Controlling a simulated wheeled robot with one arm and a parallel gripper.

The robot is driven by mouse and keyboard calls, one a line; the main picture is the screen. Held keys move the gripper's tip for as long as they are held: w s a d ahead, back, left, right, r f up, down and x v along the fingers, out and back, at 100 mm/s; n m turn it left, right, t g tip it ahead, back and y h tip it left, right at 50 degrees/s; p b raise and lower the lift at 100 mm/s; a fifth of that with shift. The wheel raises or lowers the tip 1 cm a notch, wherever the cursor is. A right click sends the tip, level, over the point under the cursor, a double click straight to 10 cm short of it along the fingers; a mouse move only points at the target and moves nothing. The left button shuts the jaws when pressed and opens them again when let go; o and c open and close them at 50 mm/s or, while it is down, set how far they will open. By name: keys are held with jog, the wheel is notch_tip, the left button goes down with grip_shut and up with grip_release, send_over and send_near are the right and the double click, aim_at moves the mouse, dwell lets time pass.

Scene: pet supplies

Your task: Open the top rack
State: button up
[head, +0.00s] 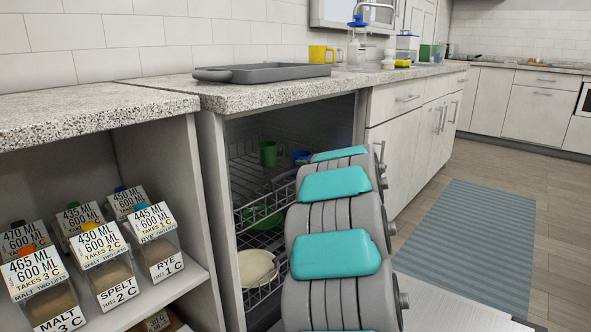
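The dishwasher under the counter stands open, with its white door (440,306) lowered near the floor. The top rack (249,207) is a wire rack inside the opening, with its front near the cabinet's mouth. A green mug (268,153) and a blue mug (300,155) are on it. Below it, a green bowl (259,218) and a cream plate (257,268) are in the lower rack. My grey arm with teal pads covers the right side of the opening and part of both racks. My gripper is hidden, so its contact with the rack cannot be told.
An open shelf (165,292) with several labelled grain containers stands at the left. A grey tray (262,73) and yellow mug (321,54) are on the counter above. Drawers and cupboards are at the right. A blue mat (478,245) lies on otherwise clear floor.

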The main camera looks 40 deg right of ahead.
jog(key=x, duration=0.5)
jog(key=shift+f, duration=0.1)
jog(key=shift+s, duration=0.1)
grip_shut()
dwell(1.2)
